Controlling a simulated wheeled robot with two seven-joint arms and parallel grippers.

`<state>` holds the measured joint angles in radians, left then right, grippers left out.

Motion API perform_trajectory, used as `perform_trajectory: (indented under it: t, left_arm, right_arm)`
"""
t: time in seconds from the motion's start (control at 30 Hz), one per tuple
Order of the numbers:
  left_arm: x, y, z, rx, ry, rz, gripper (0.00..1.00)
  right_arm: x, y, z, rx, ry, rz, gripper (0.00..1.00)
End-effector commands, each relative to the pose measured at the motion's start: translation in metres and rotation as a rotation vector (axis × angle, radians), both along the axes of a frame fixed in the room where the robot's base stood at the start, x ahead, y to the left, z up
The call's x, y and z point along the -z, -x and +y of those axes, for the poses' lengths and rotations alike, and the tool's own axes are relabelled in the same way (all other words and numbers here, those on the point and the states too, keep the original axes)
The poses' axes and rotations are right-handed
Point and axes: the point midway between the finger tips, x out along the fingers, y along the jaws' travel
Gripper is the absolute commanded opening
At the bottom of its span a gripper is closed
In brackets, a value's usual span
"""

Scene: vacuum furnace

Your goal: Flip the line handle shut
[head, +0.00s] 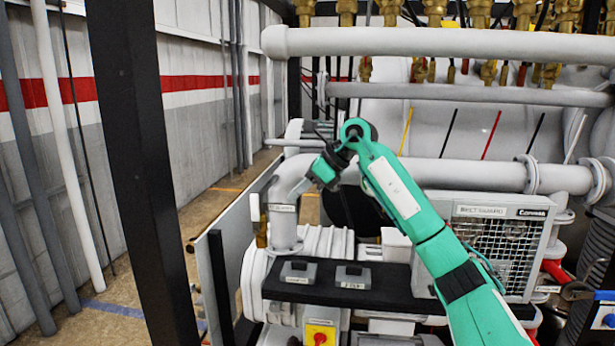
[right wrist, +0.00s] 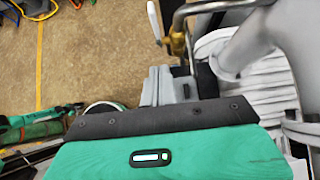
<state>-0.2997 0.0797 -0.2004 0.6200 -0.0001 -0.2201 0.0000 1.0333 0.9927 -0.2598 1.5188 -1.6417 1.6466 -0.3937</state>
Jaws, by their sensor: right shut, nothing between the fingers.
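A brass valve (head: 262,236) stands at the left end of the pipework, beside the thick white elbow pipe. A pale upright lever (head: 254,208) sits on it and looks like the line handle. In the right wrist view the brass valve (right wrist: 178,44) lies just beyond the fingertips, with the pale lever (right wrist: 154,22) at its left. My right gripper (head: 320,174) is in front of the elbow pipe, up and right of the lever in the head view. Its grey fingers (right wrist: 168,78) are together and empty. A gap to the lever seems to remain. My left gripper is out of view.
The white elbow pipe (head: 290,190) stands close to the right of the valve. A black shelf (head: 320,291) with two small grey boxes is below. A black post (head: 145,170) rises at left. Open floor (right wrist: 90,50) lies beyond the valve.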

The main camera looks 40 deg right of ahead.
Motion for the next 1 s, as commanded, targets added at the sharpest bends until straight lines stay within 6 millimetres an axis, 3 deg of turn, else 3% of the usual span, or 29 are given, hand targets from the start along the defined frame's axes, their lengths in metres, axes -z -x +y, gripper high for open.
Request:
perform_trajectory:
  t: [0.17,0.43,1.0]
  left_arm:
    - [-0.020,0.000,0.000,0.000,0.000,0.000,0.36]
    - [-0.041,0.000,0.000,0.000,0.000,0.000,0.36]
    - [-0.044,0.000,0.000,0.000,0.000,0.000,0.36]
  right_arm:
    - [0.024,-0.021,0.019,-0.003,-0.002,0.004,0.00]
    - [0.025,-0.045,0.040,-0.003,-0.002,-0.001,0.00]
    - [0.029,-0.052,0.045,-0.001,0.000,0.000,0.00]
